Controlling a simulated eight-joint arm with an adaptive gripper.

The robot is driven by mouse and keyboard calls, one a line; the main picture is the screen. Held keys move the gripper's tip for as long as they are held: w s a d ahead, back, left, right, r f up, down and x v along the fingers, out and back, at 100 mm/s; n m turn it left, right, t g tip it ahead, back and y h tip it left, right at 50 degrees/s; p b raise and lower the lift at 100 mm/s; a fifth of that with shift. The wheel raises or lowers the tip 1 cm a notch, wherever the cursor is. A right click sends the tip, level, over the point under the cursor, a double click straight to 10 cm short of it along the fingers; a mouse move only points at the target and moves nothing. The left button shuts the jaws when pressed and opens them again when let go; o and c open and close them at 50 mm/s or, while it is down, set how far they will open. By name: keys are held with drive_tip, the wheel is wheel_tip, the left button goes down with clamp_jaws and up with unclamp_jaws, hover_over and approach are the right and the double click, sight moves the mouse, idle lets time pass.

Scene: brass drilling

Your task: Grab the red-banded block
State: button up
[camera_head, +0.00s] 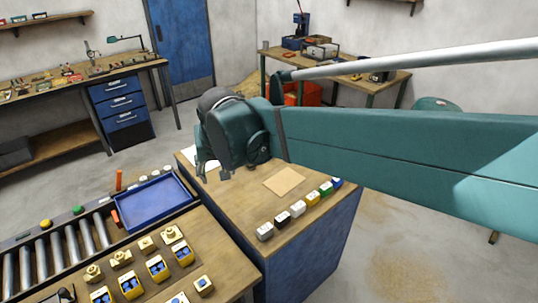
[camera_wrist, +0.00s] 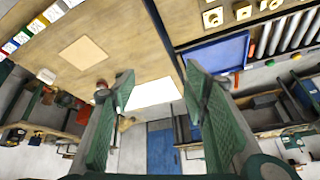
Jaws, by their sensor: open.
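My gripper (camera_head: 213,168) is open and empty above the far left part of the wooden-topped cabinet. Its two fingers stand wide apart in the wrist view (camera_wrist: 160,82). A small reddish-brown thing with a pale lower part (camera_wrist: 101,85) shows just left of the left fingertip in the wrist view, partly covered by it. It may be the red-banded block, but it is too small to be sure.
A row of blocks in several colours (camera_head: 297,208) lines the cabinet's near right edge. A tan square (camera_head: 284,181) and a white sheet (camera_wrist: 152,93) lie on the top. Left are a blue tray (camera_head: 155,203), a roller conveyor (camera_head: 55,248) and a bench with brass parts (camera_head: 122,258).

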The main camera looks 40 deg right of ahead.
drive_tip(key=w+d+f+m+g+h+p, duration=0.15)
drive_tip(key=w+d+m, duration=0.25)
drive_tip(key=w+d, duration=0.55)
drive_tip(key=w+d+f+m+g+h+p, duration=0.1)
drive_tip(key=w+d+f+m, duration=0.2)
drive_tip(key=w+d, duration=0.65)
drive_tip(key=w+d+f+m+g, duration=0.1)
drive_tip(key=w+d+f+m, duration=0.1)
drive_tip(key=d+f, duration=0.3)
drive_tip(key=w+d+f+m+g, duration=0.1)
drive_tip(key=w+d+f+m, duration=0.1)
drive_tip(key=d+f, duration=0.3)
drive_tip(key=w+d+f+m+g+p, duration=0.1)
drive_tip(key=w+d+f+m, duration=0.2)
drive_tip(key=d+f, duration=0.3)
drive_tip(key=shift+w+d, duration=0.35)
drive_tip(key=shift+d, duration=1.35)
drive_tip(key=shift+f+h, duration=0.15)
drive_tip(key=shift+h, duration=0.1)
drive_tip(key=shift+x, duration=1.25)
drive_tip(key=shift+s+x, duration=0.2)
drive_tip(key=shift+x, duration=2.4)
